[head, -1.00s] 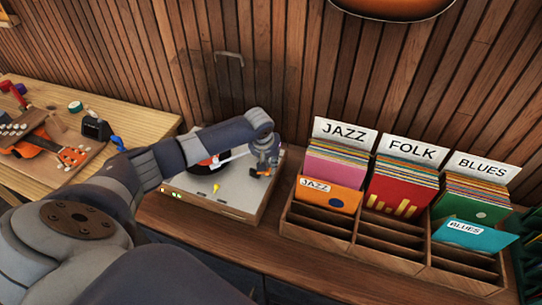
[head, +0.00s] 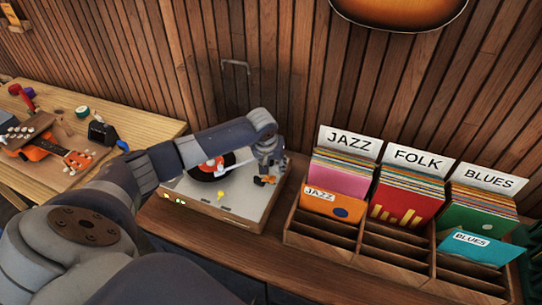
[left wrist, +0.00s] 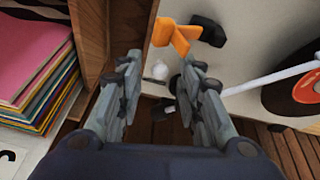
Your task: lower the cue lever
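The turntable (head: 200,196) stands on the wooden counter with a black record (head: 212,168) with a red label on it. A white tonearm (head: 238,164) reaches over the record; it also shows in the left wrist view (left wrist: 265,81). An orange lever (head: 265,180), apparently the cue lever, sits on the deck below my left gripper (head: 268,162). In the left wrist view the lever (left wrist: 172,36) lies just beyond the fingertips, beside a black part (left wrist: 208,31). My left gripper (left wrist: 160,72) is open, fingers apart and empty. My right gripper is out of view.
A wooden record rack (head: 322,238) with jazz, folk and blues records stands close on the right. A yellow knob (head: 221,195) is on the turntable's front. The slatted wall is behind.

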